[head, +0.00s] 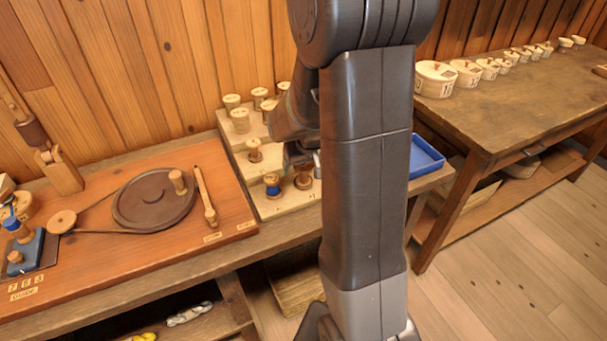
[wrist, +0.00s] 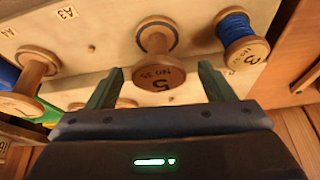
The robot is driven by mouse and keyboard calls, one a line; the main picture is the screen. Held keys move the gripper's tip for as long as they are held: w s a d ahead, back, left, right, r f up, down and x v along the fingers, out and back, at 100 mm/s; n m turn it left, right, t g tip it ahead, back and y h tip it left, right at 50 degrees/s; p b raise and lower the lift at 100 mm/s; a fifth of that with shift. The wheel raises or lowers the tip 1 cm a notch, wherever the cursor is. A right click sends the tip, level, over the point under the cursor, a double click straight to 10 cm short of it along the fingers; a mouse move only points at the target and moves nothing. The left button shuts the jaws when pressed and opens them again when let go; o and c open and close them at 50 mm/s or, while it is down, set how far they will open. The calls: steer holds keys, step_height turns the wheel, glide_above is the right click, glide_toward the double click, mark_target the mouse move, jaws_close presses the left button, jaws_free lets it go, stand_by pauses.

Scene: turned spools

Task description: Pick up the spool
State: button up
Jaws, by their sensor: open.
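Several wooden spools stand on a pale stepped rack (head: 236,158). In the wrist view a bare wooden spool marked 5 (wrist: 157,42) appears between the fingertips of my gripper (wrist: 157,68), with a gap on each side. The fingers are apart and hold nothing. A spool wound with blue thread (wrist: 236,32) stands to its right, and another wooden spool (wrist: 37,64) to its left. In the head view the blue spool (head: 272,186) is on the front step, beside a brown wooden spool (head: 303,178). My arm hides much of my gripper and part of the rack there.
A board with a dark wheel (head: 150,212) and a wooden stick (head: 205,196) lies left of the rack. A blue tray (head: 425,158) is to the right. Several round boxes (head: 436,80) line the back of a second table (head: 500,110). Wooden wall stands behind.

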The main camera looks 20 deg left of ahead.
steer(key=x, duration=0.4)
steer(key=shift+d+f, duration=0.1)
steer(key=shift+f, duration=0.35)
steer(key=c, duration=1)
